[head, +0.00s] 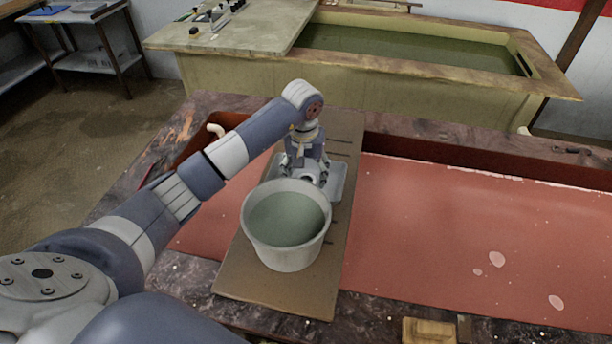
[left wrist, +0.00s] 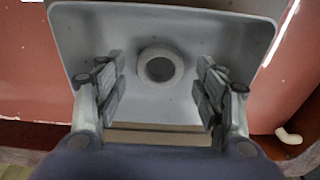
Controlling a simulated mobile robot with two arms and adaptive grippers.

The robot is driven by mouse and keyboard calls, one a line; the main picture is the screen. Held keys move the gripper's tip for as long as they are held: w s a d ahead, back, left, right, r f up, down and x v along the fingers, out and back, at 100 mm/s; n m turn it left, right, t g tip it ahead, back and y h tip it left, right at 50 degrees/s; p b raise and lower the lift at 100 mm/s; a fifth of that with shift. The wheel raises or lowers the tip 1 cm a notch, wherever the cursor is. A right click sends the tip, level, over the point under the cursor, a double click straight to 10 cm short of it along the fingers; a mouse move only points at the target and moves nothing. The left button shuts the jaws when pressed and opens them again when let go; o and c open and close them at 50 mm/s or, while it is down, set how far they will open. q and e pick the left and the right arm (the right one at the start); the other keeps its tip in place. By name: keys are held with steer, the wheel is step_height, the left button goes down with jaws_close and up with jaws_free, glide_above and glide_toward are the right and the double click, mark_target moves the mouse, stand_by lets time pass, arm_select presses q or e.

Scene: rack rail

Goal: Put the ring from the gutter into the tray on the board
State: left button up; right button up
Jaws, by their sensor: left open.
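The ring (left wrist: 160,86) is a pale grey, thick round piece with a dark hole. In the left wrist view it lies flat inside the tray (left wrist: 235,28), near its middle. The tray is grey with a raised rim, and in the head view (head: 337,178) it sits on the brown board (head: 252,268), behind a bucket. My left gripper (head: 308,176) is low over the tray. In the left wrist view its fingers (left wrist: 160,80) are spread wide, one on each side of the ring, with gaps between. The gutter cannot be made out for certain. My right gripper is not in view.
A white bucket (head: 287,256) of greenish liquid stands on the board close in front of the tray. The board lies across a basin of red liquid (head: 440,230). A small yellowish block (head: 428,331) is on the near edge. A second basin (head: 420,50) stands behind.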

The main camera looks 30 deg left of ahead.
arm_select(q)
step_height(320, 180, up, 11)
steer(key=s+b, duration=0.1)
steer(key=b, duration=0.2)
steer(key=shift+s+d, duration=0.15)
steer(key=shift+f, duration=0.1)
